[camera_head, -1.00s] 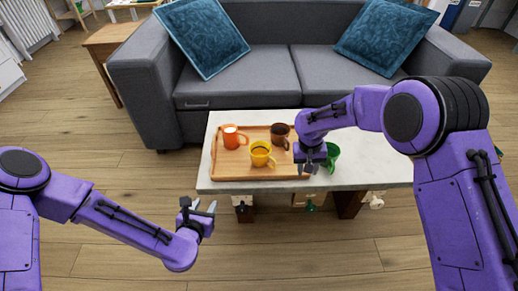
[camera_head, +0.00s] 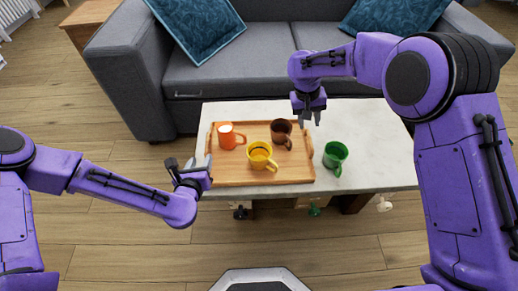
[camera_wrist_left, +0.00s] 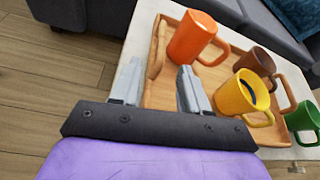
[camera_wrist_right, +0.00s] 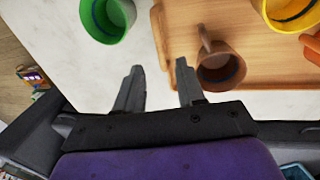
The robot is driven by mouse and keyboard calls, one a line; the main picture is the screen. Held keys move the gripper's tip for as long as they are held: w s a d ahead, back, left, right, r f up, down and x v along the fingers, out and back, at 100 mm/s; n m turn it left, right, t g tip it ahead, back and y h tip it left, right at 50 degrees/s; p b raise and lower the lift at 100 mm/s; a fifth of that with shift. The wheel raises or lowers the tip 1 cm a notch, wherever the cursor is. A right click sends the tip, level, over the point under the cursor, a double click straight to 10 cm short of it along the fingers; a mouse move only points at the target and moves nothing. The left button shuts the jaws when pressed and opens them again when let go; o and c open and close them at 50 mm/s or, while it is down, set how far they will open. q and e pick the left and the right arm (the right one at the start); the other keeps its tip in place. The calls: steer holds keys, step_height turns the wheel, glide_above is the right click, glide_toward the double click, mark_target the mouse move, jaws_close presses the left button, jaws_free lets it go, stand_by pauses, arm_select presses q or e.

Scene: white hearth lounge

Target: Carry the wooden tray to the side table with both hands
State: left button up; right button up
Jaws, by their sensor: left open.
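The wooden tray (camera_head: 228,173) lies on the white-topped low table. It holds an orange mug (camera_head: 228,138), a yellow mug (camera_head: 259,157) and a brown mug (camera_head: 281,134). My left gripper (camera_head: 205,166) is open at the tray's left end; in the left wrist view its fingers (camera_wrist_left: 158,82) point toward the left handle (camera_wrist_left: 156,47), which does not look gripped. My right gripper (camera_head: 311,116) is open and empty, above the tabletop near the tray's far right corner; its fingers (camera_wrist_right: 159,82) also show apart in the right wrist view. A wooden side table (camera_head: 90,12) is partly visible at upper left.
A green mug (camera_head: 335,158) stands on the low table (camera_head: 375,165), just right of the tray. A grey sofa (camera_head: 235,75) with blue cushions stands close behind the table. Wooden floor is clear at front and left.

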mark_target(208, 145)
arm_select(q)
steer(key=x, duration=1)
steer(key=shift+w+f, duration=0.15)
steer(key=shift+w, duration=0.05)
arm_select(e)
steer(key=f, duration=0.3)
steer(key=d+f, duration=0.1)
steer(key=f, duration=0.3)
steer(key=d+f, duration=0.1)
steer(key=f, duration=0.2)
steer(key=shift+d+f, duration=0.1)
steer(key=shift+f, duration=0.05)
arm_select(q)
jaws_close()
arm_select(e)
jaws_close()
arm_select(q)
steer(key=shift+d, duration=0.1)
